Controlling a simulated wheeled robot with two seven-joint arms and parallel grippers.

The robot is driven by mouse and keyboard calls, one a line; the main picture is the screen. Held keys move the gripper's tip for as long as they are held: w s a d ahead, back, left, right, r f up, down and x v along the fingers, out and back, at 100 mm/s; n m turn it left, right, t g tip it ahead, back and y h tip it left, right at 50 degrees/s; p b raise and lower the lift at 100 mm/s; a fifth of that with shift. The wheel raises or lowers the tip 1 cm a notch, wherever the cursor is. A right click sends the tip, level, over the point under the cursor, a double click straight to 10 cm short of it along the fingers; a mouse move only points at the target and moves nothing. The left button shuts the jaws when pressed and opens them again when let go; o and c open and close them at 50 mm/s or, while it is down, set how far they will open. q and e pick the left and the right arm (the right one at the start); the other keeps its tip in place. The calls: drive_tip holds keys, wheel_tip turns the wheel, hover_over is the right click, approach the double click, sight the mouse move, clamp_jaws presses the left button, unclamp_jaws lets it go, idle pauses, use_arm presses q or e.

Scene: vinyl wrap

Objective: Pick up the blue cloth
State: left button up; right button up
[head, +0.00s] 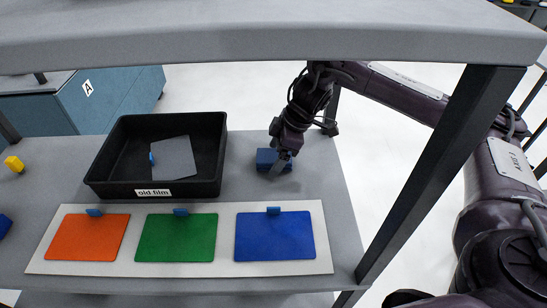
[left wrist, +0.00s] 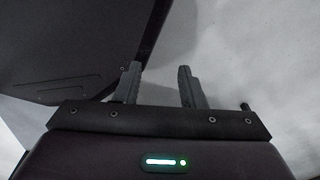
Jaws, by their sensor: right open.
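The blue cloth (head: 266,157) is a small, dark blue, folded block on the grey table, right of the black tray. My right gripper (head: 281,163) is open and comes down over the cloth's right part, hiding some of it. Whether the fingers touch the cloth or straddle it, I cannot tell. My left gripper (left wrist: 160,88) shows in the left wrist view with its two fingers apart and nothing between them. It is not in the head view.
A black tray (head: 103,160) labelled "old film" holds a grey sheet (head: 175,158). In front, a white board (head: 40,258) carries orange (head: 88,238), green (head: 176,238) and blue (head: 275,238) panels. A shelf (head: 250,35) spans above; a dark post (head: 440,170) stands right.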

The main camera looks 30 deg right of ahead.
sight(277, 155)
use_arm(q)
drive_tip(key=shift+a, duration=0.15)
